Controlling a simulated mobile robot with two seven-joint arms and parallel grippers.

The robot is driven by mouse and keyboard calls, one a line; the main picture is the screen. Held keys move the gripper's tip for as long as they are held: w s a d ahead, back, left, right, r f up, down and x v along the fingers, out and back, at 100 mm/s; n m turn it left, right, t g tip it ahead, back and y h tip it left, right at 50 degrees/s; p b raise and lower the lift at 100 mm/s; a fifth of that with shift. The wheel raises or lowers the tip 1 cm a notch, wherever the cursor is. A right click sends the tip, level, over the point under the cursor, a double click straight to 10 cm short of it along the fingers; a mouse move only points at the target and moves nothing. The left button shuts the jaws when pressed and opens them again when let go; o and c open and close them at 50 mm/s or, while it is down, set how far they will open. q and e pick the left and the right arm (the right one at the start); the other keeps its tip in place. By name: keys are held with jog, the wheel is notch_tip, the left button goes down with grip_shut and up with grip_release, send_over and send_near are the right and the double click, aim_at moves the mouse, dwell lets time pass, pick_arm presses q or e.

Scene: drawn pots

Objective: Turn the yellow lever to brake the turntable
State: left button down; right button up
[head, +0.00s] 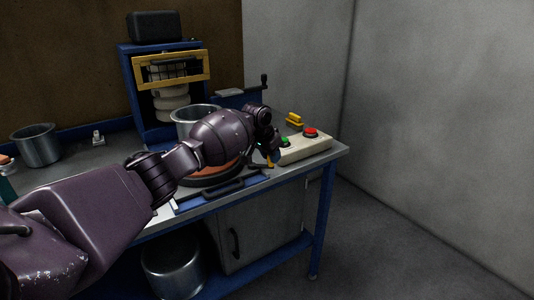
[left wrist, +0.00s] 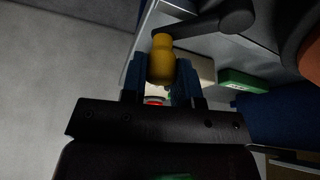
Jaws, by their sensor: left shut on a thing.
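The yellow lever grip (left wrist: 161,62) is a rounded knob on a dark arm (left wrist: 215,24) in the left wrist view. My left gripper (left wrist: 160,78) is shut on it, with a blue finger on either side. In the head view, my left gripper (head: 269,154) is at the bench's front edge, and a bit of the yellow lever (head: 270,161) shows below it. The turntable (head: 212,180) is an orange-brown disc, partly hidden behind my left arm. A metal pot (head: 190,118) stands at it, its lower part hidden. My right gripper is out of view.
A pale control box (head: 303,147) with a red button (head: 311,132) and a green button (head: 285,142) is just right of my gripper. A yellow piece (head: 294,119) is behind it. A blue press frame (head: 130,85) rises at the back. Another pot (head: 37,146) stands left.

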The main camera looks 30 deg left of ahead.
pick_arm(q)
jog(key=shift+w+a+r+n+y+p, duration=0.1)
jog(key=shift+w+a+n+y+p, duration=0.2)
jog(key=shift+n, duration=0.6)
jog(key=shift+w+n, duration=0.25)
jog(key=shift+n, duration=0.05)
jog(key=shift+a, duration=0.1)
jog(key=c, duration=0.9)
grip_release()
jog(key=shift+o, duration=0.2)
